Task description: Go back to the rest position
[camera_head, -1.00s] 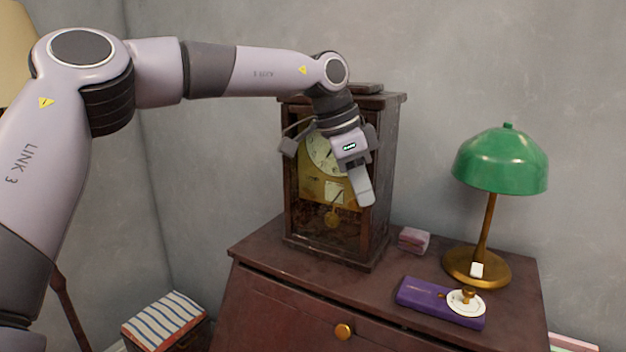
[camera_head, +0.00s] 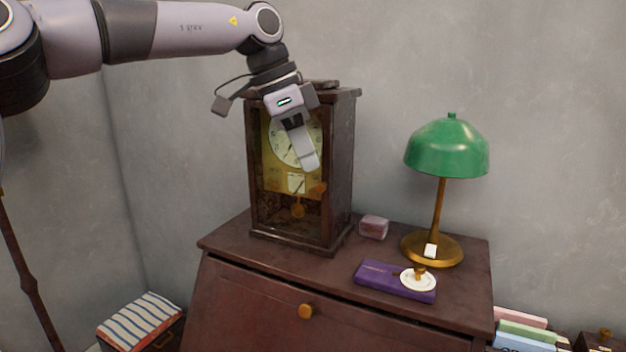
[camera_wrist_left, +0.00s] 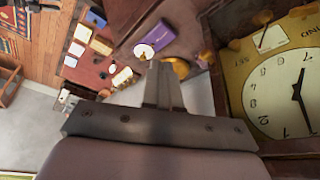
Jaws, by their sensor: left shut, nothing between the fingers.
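My left gripper (camera_head: 310,166) is in front of the clock's glass in the head view, its fingers pointing down. Its fingers are together and hold nothing; they also show in the left wrist view (camera_wrist_left: 162,68). The wooden pendulum clock (camera_head: 340,170) stands on the brown desk (camera_head: 225,236), and the gripper covers part of its dial. In the left wrist view the clock's dial (camera_wrist_left: 280,100) is close on the right. I cannot tell whether the gripper touches the clock. My right gripper is not in view.
A purple box (camera_head: 375,279) with a small white dish (camera_head: 418,279) on it lies on the desk. A green lamp (camera_head: 447,150) and a small pinkish block (camera_head: 374,227) stand behind it. A striped cushion (camera_head: 140,318) is at the lower left. Grey wall is behind.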

